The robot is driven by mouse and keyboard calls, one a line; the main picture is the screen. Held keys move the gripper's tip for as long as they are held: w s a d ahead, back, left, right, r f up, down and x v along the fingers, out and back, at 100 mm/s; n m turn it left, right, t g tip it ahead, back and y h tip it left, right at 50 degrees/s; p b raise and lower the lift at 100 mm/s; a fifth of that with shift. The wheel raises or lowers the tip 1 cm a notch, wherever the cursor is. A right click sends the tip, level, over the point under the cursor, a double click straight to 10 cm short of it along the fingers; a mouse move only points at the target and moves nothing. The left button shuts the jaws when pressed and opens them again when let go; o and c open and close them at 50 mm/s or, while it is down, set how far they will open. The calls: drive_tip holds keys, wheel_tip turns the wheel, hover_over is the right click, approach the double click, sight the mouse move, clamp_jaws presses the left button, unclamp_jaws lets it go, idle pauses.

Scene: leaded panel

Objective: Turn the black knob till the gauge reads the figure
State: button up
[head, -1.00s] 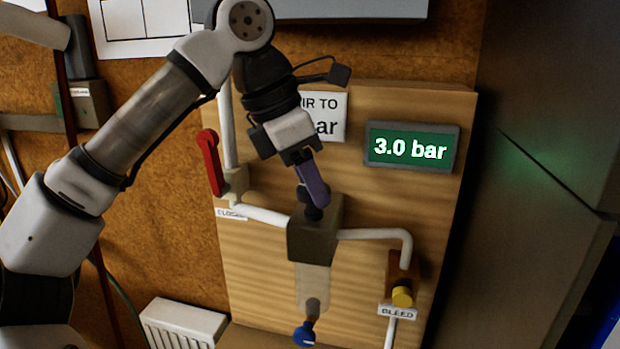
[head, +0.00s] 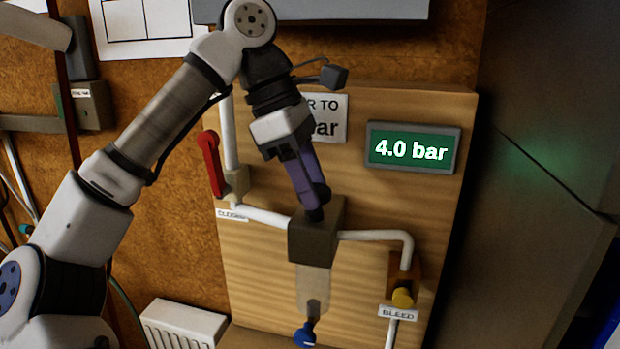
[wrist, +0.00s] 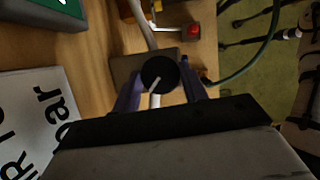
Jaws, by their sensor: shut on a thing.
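The black knob (wrist: 160,73) sits on top of the grey regulator block (head: 317,240); in the wrist view a white pointer line shows on its face. My gripper (head: 312,208) reaches down from above, its purple fingers closed on either side of the knob, which is mostly hidden in the head view. In the wrist view the fingers (wrist: 159,88) flank the knob. The gauge (head: 411,149) is a green display reading 4.0 bar. The sign (head: 330,116) beside it is partly covered by my gripper; only "R TO" and "ar" show, so its figure is hidden.
A red lever (head: 211,163) stands at the left of the wooden board (head: 265,290), above a label. A yellow knob (head: 402,297) with a BLEED label (head: 398,313) is at the lower right. A blue knob (head: 304,335) hangs below the block. White pipes run either side.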

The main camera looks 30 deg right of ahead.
drive_tip(key=o, duration=1)
drive_tip(key=shift+c, duration=0.2)
drive_tip(key=v, duration=0.7)
drive_tip(key=shift+r, duration=0.2)
